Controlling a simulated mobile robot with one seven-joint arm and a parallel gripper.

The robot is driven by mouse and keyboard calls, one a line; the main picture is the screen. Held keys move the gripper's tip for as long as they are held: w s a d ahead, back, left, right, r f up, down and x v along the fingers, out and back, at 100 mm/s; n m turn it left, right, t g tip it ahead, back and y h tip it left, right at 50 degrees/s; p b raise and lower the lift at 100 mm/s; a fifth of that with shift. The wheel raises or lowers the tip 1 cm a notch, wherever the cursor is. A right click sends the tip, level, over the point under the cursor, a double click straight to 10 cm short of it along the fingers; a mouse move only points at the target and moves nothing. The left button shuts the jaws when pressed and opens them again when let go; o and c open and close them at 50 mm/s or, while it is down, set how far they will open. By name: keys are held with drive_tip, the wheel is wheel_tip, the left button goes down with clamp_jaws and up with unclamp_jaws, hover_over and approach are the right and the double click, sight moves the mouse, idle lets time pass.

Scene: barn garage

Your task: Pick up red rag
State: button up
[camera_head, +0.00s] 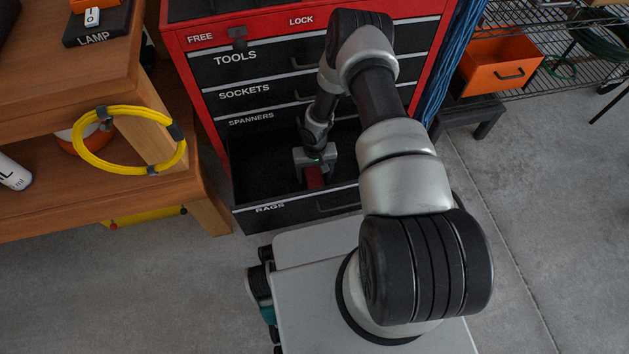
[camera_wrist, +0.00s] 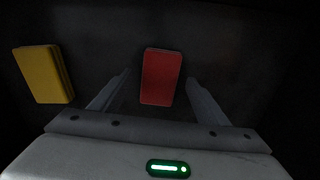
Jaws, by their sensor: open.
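The red rag (camera_wrist: 161,77) is a folded rectangle lying on the dark floor of the open drawer. In the wrist view it lies ahead of my gripper (camera_wrist: 158,88), roughly between the lines of the two fingers. In the head view a red patch of the rag (camera_head: 314,178) shows just below my gripper (camera_head: 316,165), which is down inside the open RAGS drawer (camera_head: 272,216). The fingers are apart with nothing held. I cannot tell how high the fingertips are above the rag.
A folded yellow rag (camera_wrist: 43,74) lies left of the red one. The red tool chest (camera_head: 178,50) has closed TOOLS, SOCKETS and SPANNERS drawers above. A wooden bench (camera_head: 60,110) with a yellow coil (camera_head: 88,160) stands left; an orange bin (camera_head: 500,66) stands right.

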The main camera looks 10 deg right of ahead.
sight(315, 178)
wheel_tip(315, 178, down, 2)
drive_tip(key=shift+c, duration=0.2)
drive_tip(key=c, duration=1.1)
wheel_tip(315, 178, up, 8)
drive_tip(key=p, duration=0.2)
drive_tip(key=shift+f+p, duration=0.1)
drive_tip(key=shift+p, duration=0.2)
drive_tip(key=s+d, duration=0.1)
drive_tip(key=d, duration=0.5)
drive_tip(key=d+p, duration=0.1)
drive_tip(key=d, duration=0.5)
drive_tip(key=s+d, duration=0.1)
drive_tip(key=d, duration=0.5)
drive_tip(key=shift+s+f, duration=0.3)
drive_tip(key=shift+f, duration=0.1)
